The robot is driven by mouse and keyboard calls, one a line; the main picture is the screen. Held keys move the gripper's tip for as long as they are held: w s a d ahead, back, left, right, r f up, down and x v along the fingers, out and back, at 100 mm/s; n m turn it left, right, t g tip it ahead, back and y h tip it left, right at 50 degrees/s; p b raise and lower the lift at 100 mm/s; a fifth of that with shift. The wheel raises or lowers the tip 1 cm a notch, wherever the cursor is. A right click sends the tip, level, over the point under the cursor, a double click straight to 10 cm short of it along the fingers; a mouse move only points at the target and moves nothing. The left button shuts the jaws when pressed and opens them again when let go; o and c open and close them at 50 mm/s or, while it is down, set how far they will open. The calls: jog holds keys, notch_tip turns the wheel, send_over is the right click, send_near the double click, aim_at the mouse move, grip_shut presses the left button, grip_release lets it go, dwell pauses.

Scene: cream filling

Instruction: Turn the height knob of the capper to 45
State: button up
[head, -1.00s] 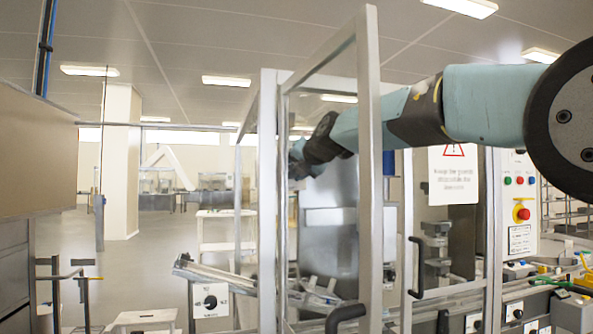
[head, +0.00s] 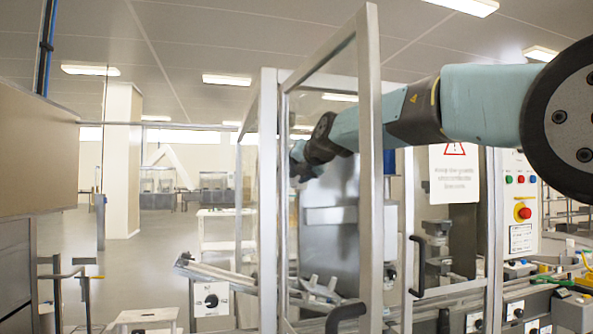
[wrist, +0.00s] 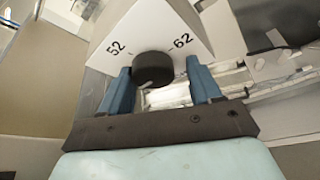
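In the wrist view, a dark round knob (wrist: 153,69) sits on a white plate (wrist: 156,25) printed with 52 at its left and 62 at its right. I cannot tell how far away the knob is in depth. In the head view, my arm reaches behind the glass door, and its dark far end (head: 297,168) is partly hidden by the frame.
A metal-framed glass door (head: 368,190) stands open in front of my arm. A white plate with a black knob (head: 211,301) stands low at the left; its numbers are unclear. A control panel (head: 522,205) with a red emergency button is at the right. Open floor lies at the left.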

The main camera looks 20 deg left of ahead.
jog(key=shift+a+r, duration=0.15)
jog(key=shift+r, duration=0.2)
jog(key=shift+s, duration=0.1)
jog(key=v, duration=1.3)
jog(key=shift+s+d, duration=0.25)
jog(key=shift+d, duration=0.1)
